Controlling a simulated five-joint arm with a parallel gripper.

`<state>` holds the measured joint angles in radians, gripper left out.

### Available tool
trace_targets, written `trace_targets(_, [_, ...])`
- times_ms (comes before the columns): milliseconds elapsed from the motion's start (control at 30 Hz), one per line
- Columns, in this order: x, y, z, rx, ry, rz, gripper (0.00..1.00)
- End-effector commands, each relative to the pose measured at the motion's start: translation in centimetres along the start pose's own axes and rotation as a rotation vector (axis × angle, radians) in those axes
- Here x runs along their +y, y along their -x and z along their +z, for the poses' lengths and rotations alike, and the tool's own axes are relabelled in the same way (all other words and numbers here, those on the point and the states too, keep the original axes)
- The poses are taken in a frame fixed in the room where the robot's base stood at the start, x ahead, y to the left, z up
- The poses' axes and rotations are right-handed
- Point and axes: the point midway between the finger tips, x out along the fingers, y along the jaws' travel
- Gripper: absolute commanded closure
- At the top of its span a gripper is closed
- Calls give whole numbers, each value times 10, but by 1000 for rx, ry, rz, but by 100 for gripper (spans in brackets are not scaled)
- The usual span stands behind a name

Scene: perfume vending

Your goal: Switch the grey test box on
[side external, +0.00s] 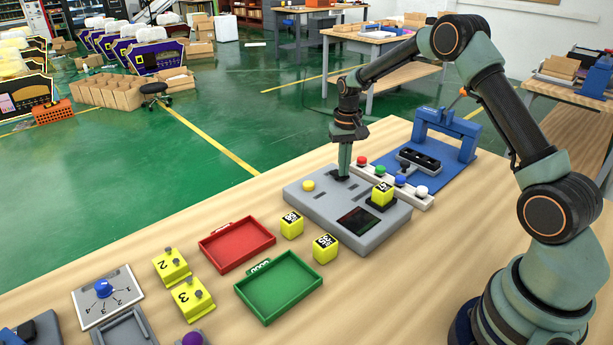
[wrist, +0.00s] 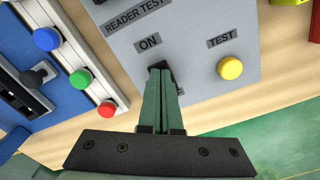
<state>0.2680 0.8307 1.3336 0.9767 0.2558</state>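The grey test box (side external: 330,212) stands on the wooden table in the side view. It carries a yellow button (side external: 308,186), a dark screen (side external: 358,218), and a yellow cube (side external: 382,194) on a black pad. In the wrist view, the box's top (wrist: 195,75) shows the labels "READER TEST", "ON" and "TEST", with the yellow button (wrist: 230,68) below "TEST". My gripper (side external: 343,175) points down at the box's far edge. Its fingers (wrist: 160,72) are together at a black switch (wrist: 176,77) below "ON". The fingertips hide most of the switch, so its position cannot be told.
A white strip (side external: 412,190) with coloured buttons and a blue fixture (side external: 447,135) stand beyond the box. Two yellow cubes (side external: 291,225) (side external: 325,248), a red tray (side external: 237,243) and a green tray (side external: 278,287) lie to the left.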

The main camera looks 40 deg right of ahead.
Motion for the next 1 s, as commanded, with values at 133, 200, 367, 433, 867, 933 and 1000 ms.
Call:
trace_targets(133, [0,-2,0,0,0,0,100])
trace_targets(200, [0,-2,0,0,0,0,100])
trace_targets(367, [0,4,0,1,0,0,100])
trace_targets(433, [0,10,0,1,0,0,100])
trace_targets(867, [0,42,0,1,0,0,100])
trace_targets(933, [0,47,0,1,0,0,100])
trace_targets(1000, [0,52,0,2,0,0,100])
